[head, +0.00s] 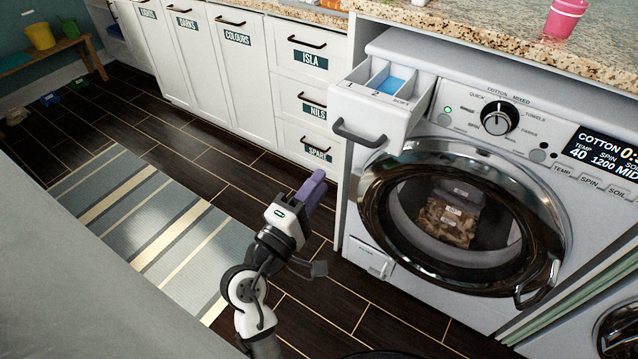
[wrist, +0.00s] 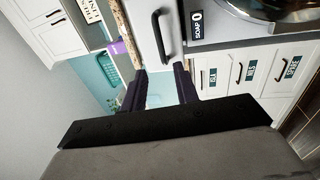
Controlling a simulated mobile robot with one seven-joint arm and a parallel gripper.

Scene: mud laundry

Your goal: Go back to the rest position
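My gripper (head: 312,192), with purple fingers, is raised over the dark floor in the head view, left of the washing machine (head: 400,55) and apart from it. In the wrist view my gripper (wrist: 162,85) shows two dark purple fingers spread apart with nothing held between them. The machine's detergent drawer (head: 360,128) is pulled out, with a blue patch (head: 392,85) in one compartment. The round door (head: 480,165) looks shut, and brown and dark things show behind its glass.
White cabinets with labelled drawers (head: 303,62) line the wall left of the machine. A striped rug (head: 150,225) lies on the floor at left. A pink cup (head: 565,17) stands on the granite counter (head: 480,32). A bench (head: 45,62) with buckets stands far left. Floor between rug and cabinets is clear.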

